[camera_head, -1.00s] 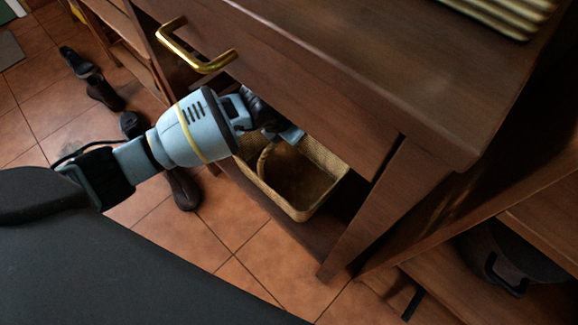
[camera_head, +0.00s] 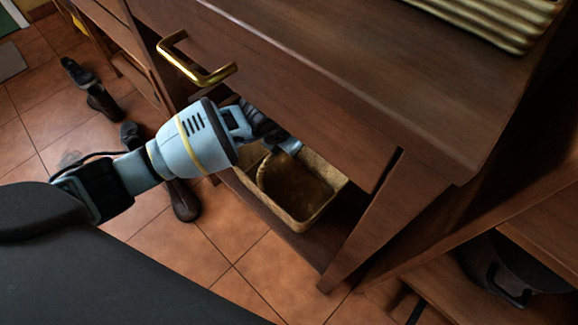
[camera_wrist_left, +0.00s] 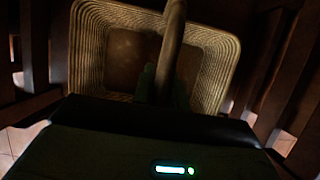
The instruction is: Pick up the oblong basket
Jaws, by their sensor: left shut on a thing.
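The oblong basket (camera_head: 300,212) is a tan woven basket with an arched handle. It sits on the low shelf under the wooden cabinet in the head view. My left gripper (camera_head: 290,146) reaches in under the drawer front, over the basket. In the left wrist view the basket (camera_wrist_left: 88,50) fills the upper middle, and its handle (camera_wrist_left: 174,28) runs down between the fingers of my left gripper (camera_wrist_left: 160,82), which is shut on it. The fingers are dark and partly hidden. My right gripper is in neither view.
The drawer front with a brass handle (camera_head: 197,68) hangs just above my left wrist. A slanted cabinet leg (camera_head: 358,222) stands right of the basket. Shoes (camera_head: 184,200) lie on the tiled floor at left. A dark pot (camera_head: 510,275) sits on a lower shelf at right.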

